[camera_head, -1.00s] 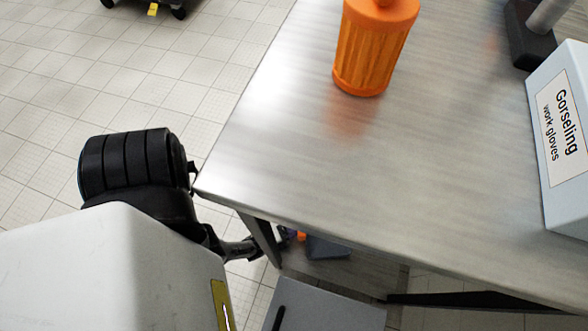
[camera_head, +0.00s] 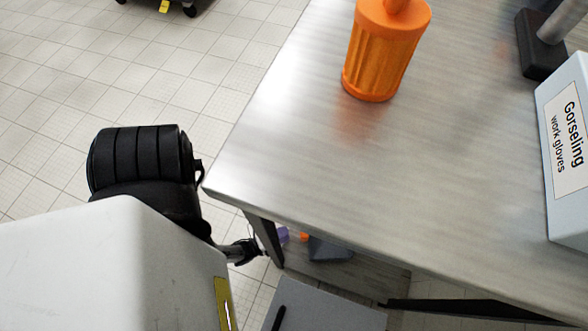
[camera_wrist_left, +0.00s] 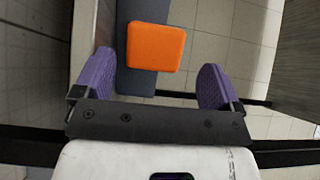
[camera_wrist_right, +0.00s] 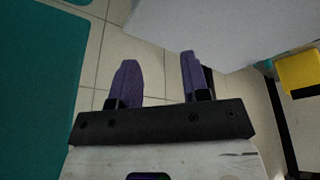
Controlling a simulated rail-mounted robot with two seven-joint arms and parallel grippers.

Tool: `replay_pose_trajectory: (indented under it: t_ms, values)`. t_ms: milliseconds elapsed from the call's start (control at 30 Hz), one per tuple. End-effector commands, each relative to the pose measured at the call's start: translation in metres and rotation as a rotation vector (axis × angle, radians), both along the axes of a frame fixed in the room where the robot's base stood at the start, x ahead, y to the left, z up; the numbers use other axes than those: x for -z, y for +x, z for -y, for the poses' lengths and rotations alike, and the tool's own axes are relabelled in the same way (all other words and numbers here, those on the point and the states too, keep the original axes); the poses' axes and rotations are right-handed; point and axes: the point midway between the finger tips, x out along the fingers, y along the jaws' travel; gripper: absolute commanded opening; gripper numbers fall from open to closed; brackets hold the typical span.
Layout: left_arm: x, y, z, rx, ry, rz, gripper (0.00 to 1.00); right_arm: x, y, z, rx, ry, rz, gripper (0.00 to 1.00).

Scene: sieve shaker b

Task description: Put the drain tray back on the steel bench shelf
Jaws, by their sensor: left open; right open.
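I cannot pick out the drain tray for certain. An orange square piece (camera_wrist_left: 155,47) sits on a dark blue-grey flat part (camera_wrist_left: 140,84) in the left wrist view, between and just beyond the open purple fingers of my left gripper (camera_wrist_left: 157,62). Both also show small under the bench corner in the head view: orange piece (camera_head: 304,237), blue-grey part (camera_head: 330,249). My left gripper (camera_head: 282,235) is partly hidden there by the bench leg. The steel bench (camera_head: 300,170) hides most of its lower shelf. My right gripper (camera_wrist_right: 158,60) is open and empty over floor tiles.
An orange canister (camera_head: 385,55) and a work-gloves box (camera_head: 566,150) stand on the bench top, with a dark stand base (camera_head: 540,45) behind. The bench leg (camera_head: 264,238) is close to my left gripper. A yellow object (camera_wrist_right: 300,72) shows right in the right wrist view.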

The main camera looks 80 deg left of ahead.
Motion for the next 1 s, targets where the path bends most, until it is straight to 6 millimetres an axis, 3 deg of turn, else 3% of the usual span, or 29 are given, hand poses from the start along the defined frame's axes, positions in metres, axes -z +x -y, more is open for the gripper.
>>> replay_pose_trajectory:
  t_ms: [200, 400, 1000]
  values:
    - [0.001, -0.037, 0.006, 0.0, 0.0, -0.003, 0.9, 0.0, 0.0, 0.002, -0.005, -0.007, 0.0, 0.43]
    - [0.001, -0.056, 0.009, 0.0, 0.0, -0.002, 0.9, 0.001, 0.0, 0.002, -0.005, -0.007, 0.0, 0.43]
    - [0.001, -0.062, 0.01, 0.0, 0.0, 0.0, 0.9, 0.001, 0.0, -0.001, 0.002, 0.003, 0.0, 0.43]
